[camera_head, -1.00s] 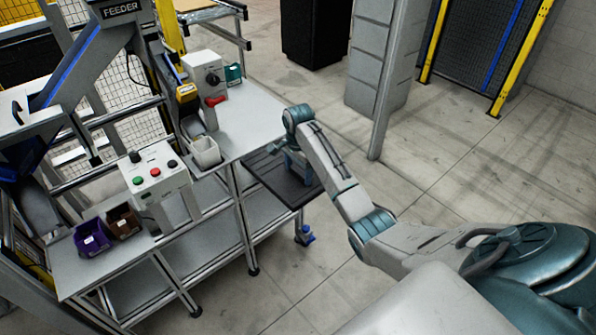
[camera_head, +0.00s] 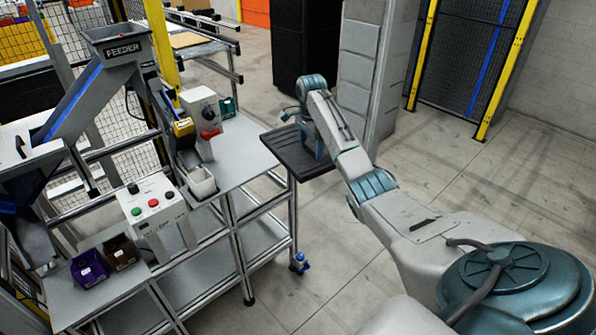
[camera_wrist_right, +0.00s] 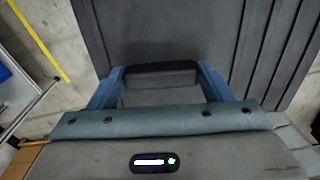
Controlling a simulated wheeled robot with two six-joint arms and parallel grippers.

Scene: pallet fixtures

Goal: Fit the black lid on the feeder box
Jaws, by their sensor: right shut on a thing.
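The black lid (camera_head: 282,146) is a flat dark panel held level past the right end of the workbench. In the right wrist view the ribbed lid (camera_wrist_right: 150,30) fills the upper part, with a dark bar handle (camera_wrist_right: 160,67) on it. My right gripper (camera_wrist_right: 161,80) is shut on that handle, one blue finger at each end. In the head view the right gripper (camera_head: 308,150) is partly hidden by its own wrist. The feeder box (camera_head: 117,38), a grey hopper marked FEEDER, has an open top at the upper left.
A yellow post (camera_head: 160,45) stands beside the feeder. A grey block pillar (camera_head: 362,60) is behind the lid.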

